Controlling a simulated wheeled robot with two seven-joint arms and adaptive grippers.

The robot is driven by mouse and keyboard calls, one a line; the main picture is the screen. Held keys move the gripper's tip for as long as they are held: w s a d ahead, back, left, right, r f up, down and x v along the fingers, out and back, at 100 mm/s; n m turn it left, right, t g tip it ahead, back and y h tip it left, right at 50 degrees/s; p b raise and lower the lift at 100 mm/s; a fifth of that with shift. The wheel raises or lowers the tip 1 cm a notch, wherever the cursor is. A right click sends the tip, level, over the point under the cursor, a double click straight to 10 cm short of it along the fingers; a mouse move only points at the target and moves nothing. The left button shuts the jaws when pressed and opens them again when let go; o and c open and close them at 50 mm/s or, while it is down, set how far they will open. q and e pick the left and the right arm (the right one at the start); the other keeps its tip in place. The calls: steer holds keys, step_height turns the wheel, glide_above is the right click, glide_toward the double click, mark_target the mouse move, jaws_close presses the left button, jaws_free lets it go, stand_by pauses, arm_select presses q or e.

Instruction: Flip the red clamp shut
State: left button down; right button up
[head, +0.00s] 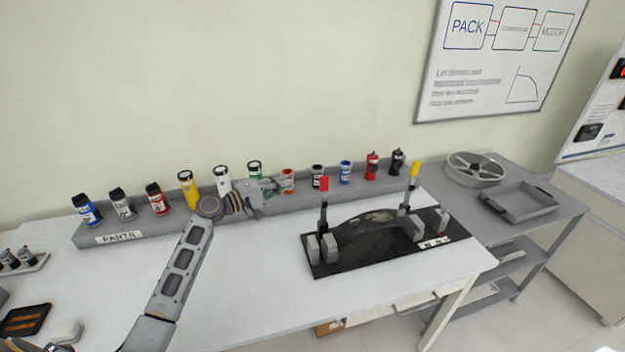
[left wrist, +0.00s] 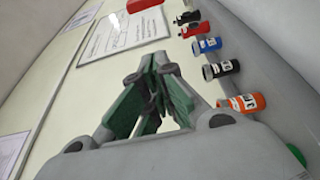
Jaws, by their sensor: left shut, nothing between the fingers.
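The red clamp (head: 323,186) stands at the left end of the black fixture plate (head: 345,262), its red-tipped lever pointing straight up. Grey blocks sit beside its base, and a dark curved part (head: 375,220) lies across the fixture. My left gripper (head: 285,184) is to the left of the red lever and behind it, over the parts rack, apart from the lever. Its fingers are closed with nothing between them, and they also show closed in the left wrist view (left wrist: 155,115). The clamp cannot be made out in the left wrist view. My right gripper is not in view.
A yellow-tipped clamp (head: 412,180) stands upright at the fixture's right end. The parts rack (head: 130,229) holds several coloured bottles along the wall. A grey tray (head: 520,208) and a round wheel part (head: 475,168) lie on the side table. The white tabletop (head: 255,285) left of the fixture is clear.

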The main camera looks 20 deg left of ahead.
arm_select(q)
steer(key=shift+p+x, duration=1.3)
steer(key=shift+x, duration=3.7)
steer(key=s+d+p, duration=0.2)
steer(key=s, duration=0.1)
steer(key=shift+s+d, duration=0.1)
steer(key=shift+s, duration=0.05)
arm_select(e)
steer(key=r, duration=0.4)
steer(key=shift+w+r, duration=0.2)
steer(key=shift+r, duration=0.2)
arm_select(q)
steer(key=shift+d, duration=0.1)
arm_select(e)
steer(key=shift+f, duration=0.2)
